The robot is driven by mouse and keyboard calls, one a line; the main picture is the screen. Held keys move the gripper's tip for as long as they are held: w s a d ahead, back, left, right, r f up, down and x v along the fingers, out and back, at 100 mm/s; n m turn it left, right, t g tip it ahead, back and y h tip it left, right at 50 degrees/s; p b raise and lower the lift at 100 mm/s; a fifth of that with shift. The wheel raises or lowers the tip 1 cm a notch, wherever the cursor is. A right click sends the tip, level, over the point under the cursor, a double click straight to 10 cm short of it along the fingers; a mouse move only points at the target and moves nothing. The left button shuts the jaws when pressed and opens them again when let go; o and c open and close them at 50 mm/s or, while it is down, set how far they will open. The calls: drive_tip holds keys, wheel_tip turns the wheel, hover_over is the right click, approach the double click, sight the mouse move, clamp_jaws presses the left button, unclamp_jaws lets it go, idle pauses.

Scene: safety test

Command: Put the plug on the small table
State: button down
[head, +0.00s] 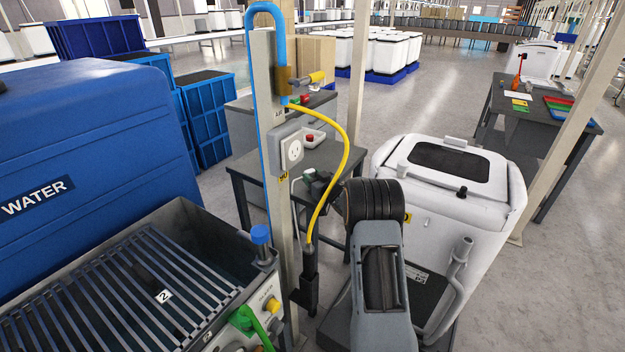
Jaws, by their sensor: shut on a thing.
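The small table (258,168) is grey, behind the post, and partly hidden by the post and my arm.
A white wheeled bin (450,190) stands right, a grated sink (120,290) and blue tank (90,150) left. A dark table (560,130) stands far right.

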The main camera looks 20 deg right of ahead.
drive_tip(key=shift+f, duration=0.25)
drive_tip(key=shift+f, duration=0.1)
drive_tip(key=shift+s+f+b, duration=0.1)
drive_tip(key=shift+f+b, duration=0.35)
drive_tip(key=shift+b, duration=0.05)
drive_tip(key=shift+f, duration=0.1)
drive_tip(key=c, duration=0.6)
unclamp_jaws()
